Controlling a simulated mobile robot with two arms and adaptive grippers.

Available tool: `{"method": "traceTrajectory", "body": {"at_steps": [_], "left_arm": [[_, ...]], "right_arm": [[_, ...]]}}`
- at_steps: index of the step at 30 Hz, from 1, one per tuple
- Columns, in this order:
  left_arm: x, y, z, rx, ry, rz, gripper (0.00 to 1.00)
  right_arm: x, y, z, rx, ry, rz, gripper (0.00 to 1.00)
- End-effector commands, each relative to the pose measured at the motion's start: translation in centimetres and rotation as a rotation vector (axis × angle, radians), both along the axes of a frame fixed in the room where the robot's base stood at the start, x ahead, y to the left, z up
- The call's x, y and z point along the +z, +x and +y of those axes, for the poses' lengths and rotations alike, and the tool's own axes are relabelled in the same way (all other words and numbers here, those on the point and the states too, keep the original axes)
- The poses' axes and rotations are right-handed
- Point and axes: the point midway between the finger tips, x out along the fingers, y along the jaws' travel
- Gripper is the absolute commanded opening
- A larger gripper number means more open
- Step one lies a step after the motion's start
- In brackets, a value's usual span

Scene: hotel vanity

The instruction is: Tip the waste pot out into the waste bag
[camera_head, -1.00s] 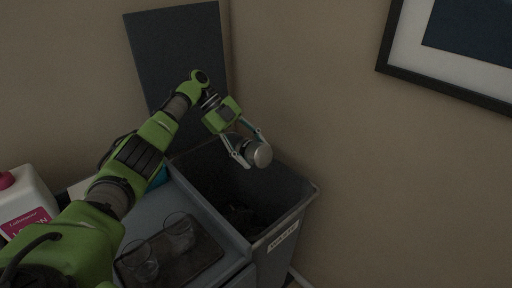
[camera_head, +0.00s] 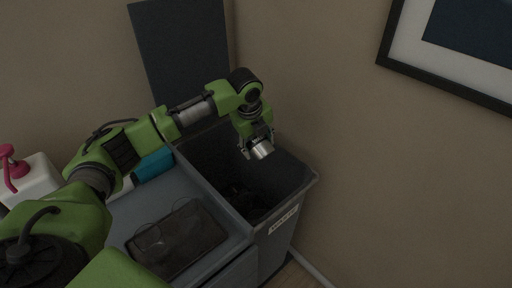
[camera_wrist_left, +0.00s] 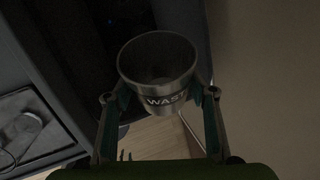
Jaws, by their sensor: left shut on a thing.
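The waste pot (camera_head: 263,150) is a small silvery cup. My left gripper (camera_head: 258,144) is shut on it and holds it over the grey waste bin (camera_head: 277,245). In the left wrist view the pot (camera_wrist_left: 157,80) sits between both fingers, with its round mouth facing the camera and a "WAST…" label on its side. I see nothing loose inside it, but the inside is dim. Dark crumpled stuff (camera_head: 243,197), perhaps the bag, lies deep in the bin; its shape is unclear. My right gripper is not in view.
A grey counter (camera_head: 205,178) left of the bin holds a dark tray (camera_head: 190,245) with clear glasses. A white bottle with a pink pump (camera_head: 32,183) and a teal item (camera_head: 153,165) stand further left. Walls close in behind and right of the bin.

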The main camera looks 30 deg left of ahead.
Motion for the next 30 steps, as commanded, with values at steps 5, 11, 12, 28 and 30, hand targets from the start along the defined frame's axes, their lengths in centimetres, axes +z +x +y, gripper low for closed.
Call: {"method": "traceTrajectory", "body": {"at_steps": [5,11,12,28,30], "left_arm": [[-0.7,-0.1,-0.6,-0.005,0.157,-0.057,0.26],[-0.6,-0.2,-1.0,-0.002,0.302,-0.108,0.26],[-0.5,-0.3,-1.1,-0.001,0.328,-0.119,0.26],[0.2,2.2,6.5,0.004,0.828,-0.285,0.26],[0.3,2.5,7.2,0.002,0.877,-0.303,0.26]], "right_arm": [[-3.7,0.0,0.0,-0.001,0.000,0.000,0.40],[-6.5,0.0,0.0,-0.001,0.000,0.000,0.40],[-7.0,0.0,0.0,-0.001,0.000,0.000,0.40],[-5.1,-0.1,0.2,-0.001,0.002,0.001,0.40],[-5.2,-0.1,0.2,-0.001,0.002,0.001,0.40]]}}
